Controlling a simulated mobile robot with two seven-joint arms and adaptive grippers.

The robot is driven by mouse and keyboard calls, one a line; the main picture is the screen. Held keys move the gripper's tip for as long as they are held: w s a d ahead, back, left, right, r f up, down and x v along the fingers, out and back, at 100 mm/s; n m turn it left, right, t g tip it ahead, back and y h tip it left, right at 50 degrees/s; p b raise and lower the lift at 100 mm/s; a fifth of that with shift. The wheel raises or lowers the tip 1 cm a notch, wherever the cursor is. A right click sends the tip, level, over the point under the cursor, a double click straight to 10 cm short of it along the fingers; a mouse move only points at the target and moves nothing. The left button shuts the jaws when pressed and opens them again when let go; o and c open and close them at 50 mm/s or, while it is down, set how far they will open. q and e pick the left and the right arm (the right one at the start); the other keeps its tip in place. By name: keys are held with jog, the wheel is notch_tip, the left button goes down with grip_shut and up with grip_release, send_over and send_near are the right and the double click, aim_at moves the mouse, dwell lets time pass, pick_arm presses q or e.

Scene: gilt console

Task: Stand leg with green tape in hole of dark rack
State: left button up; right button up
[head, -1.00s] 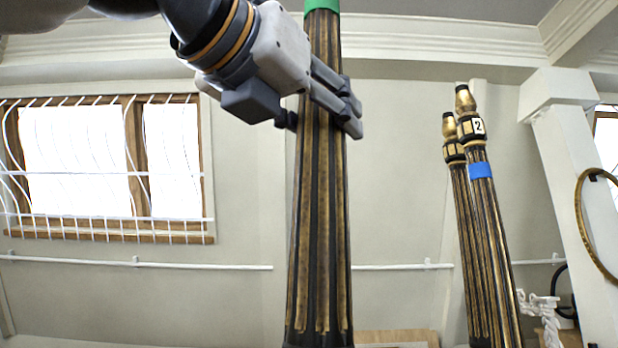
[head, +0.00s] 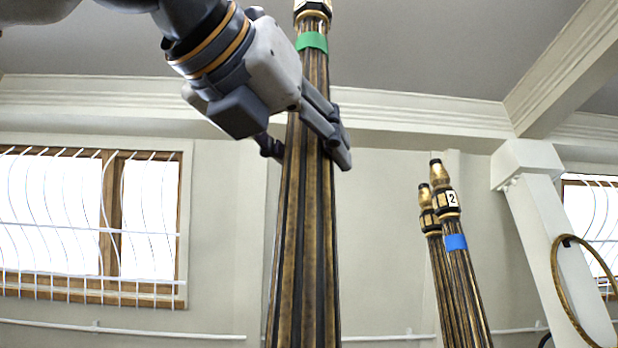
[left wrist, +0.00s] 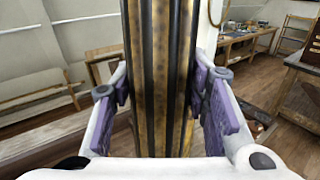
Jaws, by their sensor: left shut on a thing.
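The leg with green tape (head: 305,230) is a dark fluted column with gold strips, close in front of me and nearly upright. Its green tape (head: 312,41) shows near the top of the head view, with a gold and white collar above it. My left gripper (head: 308,145) is shut on this leg below the tape. In the left wrist view the leg (left wrist: 160,80) stands between the purple finger pads. The leg's lower end is out of view. The dark rack is not seen in the current frames. My right gripper is not in view.
Two similar legs lean together at the right, one with blue tape (head: 456,242) and a label 2. A white post (head: 560,240) carries a gold ring (head: 560,290). A cluttered workbench (left wrist: 240,45) and a wooden bench (left wrist: 40,100) stand on the floor in the wrist view.

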pick_arm(q)
jog(key=shift+s+r, duration=0.1)
jog(key=shift+r, duration=1.65)
